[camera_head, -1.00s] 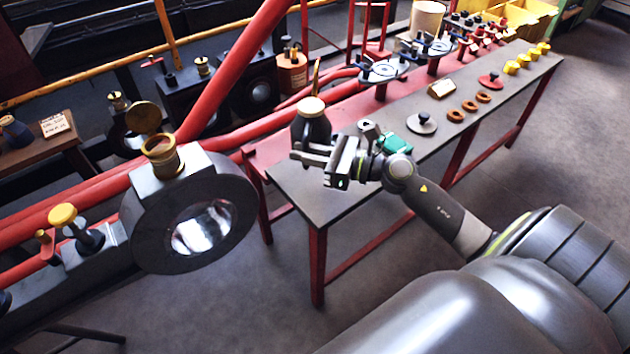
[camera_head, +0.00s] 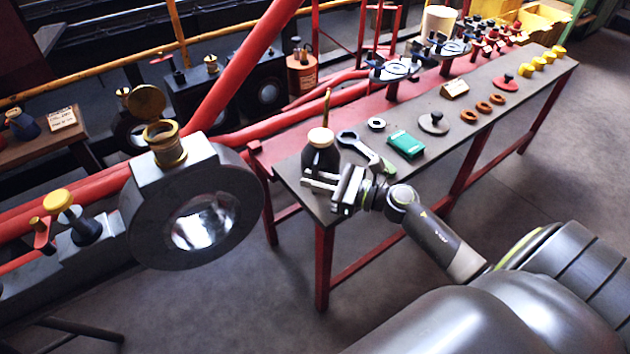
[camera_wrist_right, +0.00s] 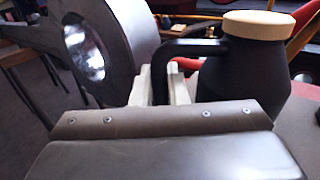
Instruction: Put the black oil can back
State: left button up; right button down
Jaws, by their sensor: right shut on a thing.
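The black oil can (camera_head: 319,158), with a cream cap and a thin brass spout, is upright at the near left end of the long table (camera_head: 345,205). My right gripper (camera_head: 320,184) is shut on the can's handle. In the right wrist view the can (camera_wrist_right: 245,75) stands right of the fingers (camera_wrist_right: 155,86), and its black handle (camera_wrist_right: 190,48) runs down between them. I cannot tell whether the can's base touches the tabletop, since the gripper hides it. My left gripper is not in view.
A spanner (camera_head: 365,152), a green box (camera_head: 406,145) and a grey knobbed disc (camera_head: 434,123) lie just right of the can. A large grey ring housing (camera_head: 240,195) stands to the left. Red pipes (camera_head: 235,75) run behind. A small side table (camera_head: 50,148) holds a dark can (camera_head: 22,125).

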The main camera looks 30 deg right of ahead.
jog(key=c, duration=1.9)
grip_release()
jog(key=shift+f, duration=0.1)
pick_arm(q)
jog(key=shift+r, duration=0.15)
pick_arm(e)
jog(key=o, duration=0.5)
jog(key=shift+c, duration=0.2)
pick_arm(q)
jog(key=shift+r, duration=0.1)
